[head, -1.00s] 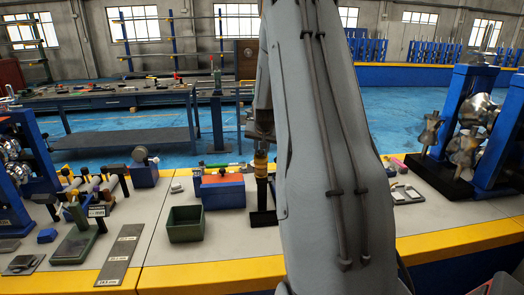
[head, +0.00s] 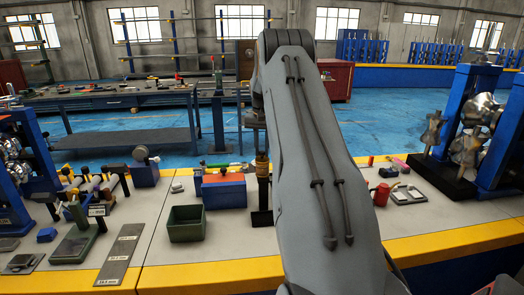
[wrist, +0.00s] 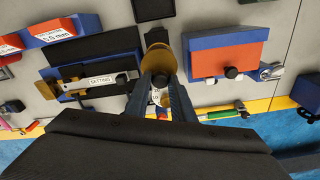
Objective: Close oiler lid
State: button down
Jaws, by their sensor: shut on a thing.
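The oiler (head: 262,166) is a small upright amber and dark cylinder above a black stand in the head view, just left of my arm. My gripper (head: 257,124) is directly above it, with its fingertips hard to make out there. In the wrist view, my gripper (wrist: 160,97) has its fingers close together on a small silvery and brass piece, which looks like the oiler lid (wrist: 158,96). A round brass disc (wrist: 160,60) shows just beyond the fingertips. The fingers hide part of the oiler, so I cannot tell the lid's exact angle.
A blue box with a red face (head: 223,189) stands close left of the oiler; it also shows in the wrist view (wrist: 226,58). A green bin (head: 186,224) is in front. A red can (head: 382,193) and a grey tray (head: 408,195) lie right of my arm.

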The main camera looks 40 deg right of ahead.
aim_at(262, 152)
jog(key=c, duration=1.5)
grip_release()
jog(key=shift+f, duration=0.1)
jog(key=shift+s+a+r+b, duration=0.1)
jog(key=shift+r+b, duration=0.45)
jog(key=shift+r, duration=1.45)
jog(key=shift+s+a+r+b, duration=0.1)
jog(key=shift+r+b, duration=0.4)
jog(key=shift+r, duration=1.45)
